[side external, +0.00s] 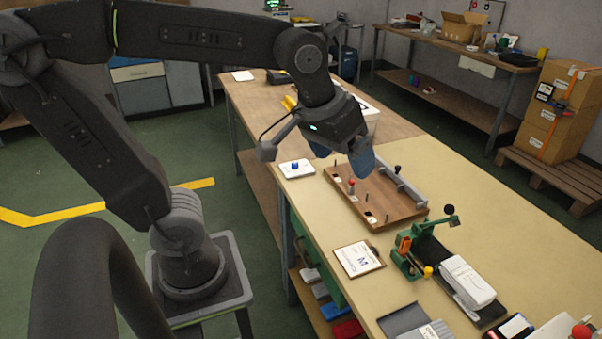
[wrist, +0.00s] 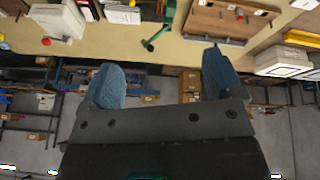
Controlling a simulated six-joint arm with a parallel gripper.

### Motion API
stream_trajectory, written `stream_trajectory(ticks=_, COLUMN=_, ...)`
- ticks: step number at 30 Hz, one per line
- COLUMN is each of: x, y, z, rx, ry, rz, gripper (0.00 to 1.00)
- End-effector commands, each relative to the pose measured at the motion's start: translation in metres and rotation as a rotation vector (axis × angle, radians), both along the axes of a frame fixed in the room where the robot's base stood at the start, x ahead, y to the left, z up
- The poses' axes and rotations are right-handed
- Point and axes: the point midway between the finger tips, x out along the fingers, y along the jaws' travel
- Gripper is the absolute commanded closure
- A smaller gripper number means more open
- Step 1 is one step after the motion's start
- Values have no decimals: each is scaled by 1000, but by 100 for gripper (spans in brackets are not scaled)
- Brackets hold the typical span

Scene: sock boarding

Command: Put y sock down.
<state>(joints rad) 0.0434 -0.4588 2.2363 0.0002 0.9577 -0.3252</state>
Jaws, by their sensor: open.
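My gripper (side external: 342,155) is open above the back part of the workbench, just behind the wooden board. Its two blue fingers stand wide apart in the wrist view (wrist: 163,82), with nothing between them. I cannot make out a sock for certain in either view. A yellow item (side external: 289,103) lies beside a white bin, partly hidden behind my arm; a yellow item also shows at the right of the wrist view (wrist: 302,38). I cannot tell whether either is the sock.
The wooden board (side external: 400,208) carries upright pins and a grey rail; it also shows in the wrist view (wrist: 205,22). A green lever device (side external: 407,262), a clipboard (side external: 358,260) and a white stack (side external: 468,281) stand nearer. The bench's right side (side external: 500,205) is clear.

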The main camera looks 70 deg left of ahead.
Motion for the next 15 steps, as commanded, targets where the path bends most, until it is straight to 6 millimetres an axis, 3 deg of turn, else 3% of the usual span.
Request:
stream_trajectory(ticks=1, x=-19, y=4, z=-5, rx=29, ry=-27, rz=-54, gripper=14)
stream_trajectory(ticks=6, x=-54, y=10, z=-23, rx=108, ry=-75, rz=-197, gripper=14)
stream_trajectory(ticks=15, x=-65, y=12, z=-31, rx=141, ry=-88, rz=-252, gripper=14)
